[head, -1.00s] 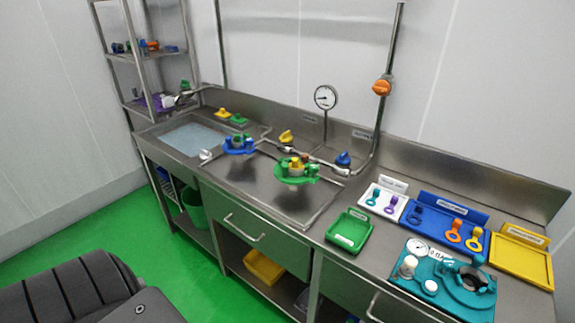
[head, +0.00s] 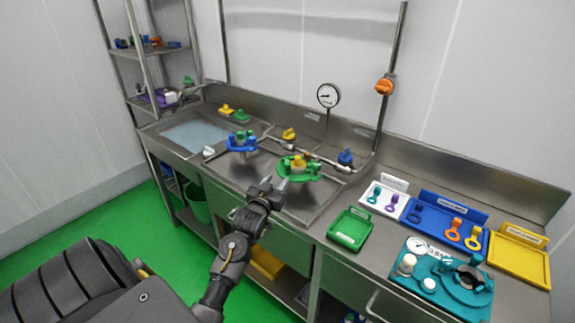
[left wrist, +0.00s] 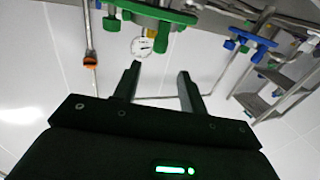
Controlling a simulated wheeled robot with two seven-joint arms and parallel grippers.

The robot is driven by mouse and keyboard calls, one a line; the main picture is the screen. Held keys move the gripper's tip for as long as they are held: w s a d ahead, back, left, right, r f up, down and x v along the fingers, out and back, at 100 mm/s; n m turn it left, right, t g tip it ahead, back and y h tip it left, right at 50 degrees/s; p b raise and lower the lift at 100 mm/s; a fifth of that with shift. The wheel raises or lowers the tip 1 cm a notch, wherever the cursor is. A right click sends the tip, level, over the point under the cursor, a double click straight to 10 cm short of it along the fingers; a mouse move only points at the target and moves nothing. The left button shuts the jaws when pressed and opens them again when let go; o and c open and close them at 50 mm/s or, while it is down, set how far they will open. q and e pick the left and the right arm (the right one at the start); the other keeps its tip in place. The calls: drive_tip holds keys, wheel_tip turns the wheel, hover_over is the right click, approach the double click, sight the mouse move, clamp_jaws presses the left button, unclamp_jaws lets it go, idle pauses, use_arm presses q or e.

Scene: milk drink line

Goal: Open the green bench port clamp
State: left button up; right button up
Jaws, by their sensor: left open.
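The green bench port clamp (head: 299,172) is a round green fitting with a yellow knob on top, above the sink section of the bench. Part of it also shows at the top of the left wrist view (left wrist: 150,10), cut off by the frame edge. My left gripper (head: 268,184) is open and empty, in front of the green clamp and a little to its left. In the left wrist view its two fingers (left wrist: 157,82) stand apart with nothing between them. I cannot tell whether the clamp is open or shut. My right gripper is not in view.
A blue port fitting (head: 241,143) stands left of the green one and also shows in the left wrist view (left wrist: 247,38). Pipes and a gauge (head: 328,95) are behind. A green tray (head: 350,229) and teal board (head: 440,283) lie to the right.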

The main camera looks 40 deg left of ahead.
sight(286, 166)
use_arm(q)
drive_tip(key=p+x, duration=0.2)
drive_tip(key=x, duration=0.8)
drive_tip(key=shift+w+a+f, duration=0.1)
drive_tip(key=shift+w+a, duration=0.1)
drive_tip(key=shift+w, duration=0.15)
clamp_jaws()
